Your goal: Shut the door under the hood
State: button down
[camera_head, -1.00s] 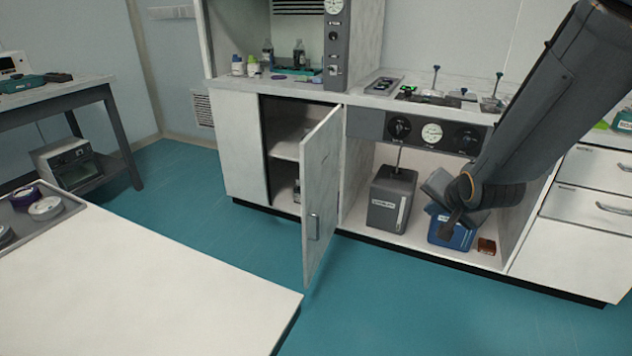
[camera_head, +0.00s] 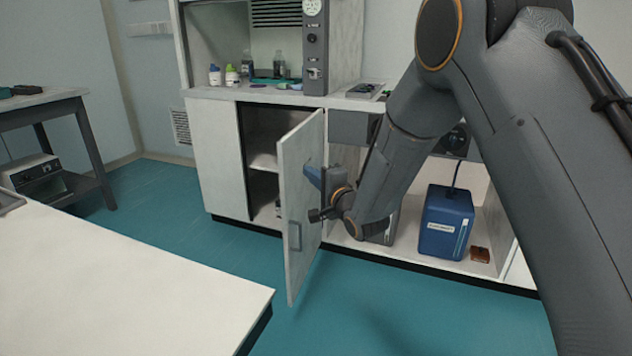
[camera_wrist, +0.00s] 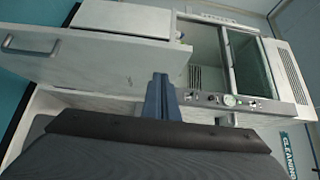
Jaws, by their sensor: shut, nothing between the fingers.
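The white cabinet door (camera_head: 296,240) under the hood stands open, swung out toward me from its hinged right edge. Its grey bar handle (camera_head: 294,236) is on the outer face near the free edge. In the wrist view the door (camera_wrist: 100,65) fills the upper left, with the handle (camera_wrist: 30,45) at its far left. My gripper (camera_head: 313,178) is on the outer side of the door, at the upper half of its face. Its shut, empty blue-grey fingers (camera_wrist: 160,92) point at the door; I cannot tell whether they touch it.
The hood (camera_head: 336,50) with bottles on its ledge is above the cabinet (camera_head: 215,160). A blue box (camera_head: 446,222) and a small brown block (camera_head: 480,254) are in the open bay on the right. A white table (camera_head: 130,270) is in front left. Teal floor lies between.

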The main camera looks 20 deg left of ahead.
aim_at(285, 161)
jog(key=shift+w+a+b, duration=0.15)
jog(key=shift+w+a, duration=0.35)
jog(key=shift+a, duration=0.65)
jog(key=shift+w+a+b, duration=0.2)
jog(key=shift+w+a, duration=0.25)
jog(key=shift+a, duration=0.75)
jog(key=shift+w+a+b, duration=0.15)
jog(key=shift+w+a, duration=0.35)
jog(key=shift+a, duration=0.65)
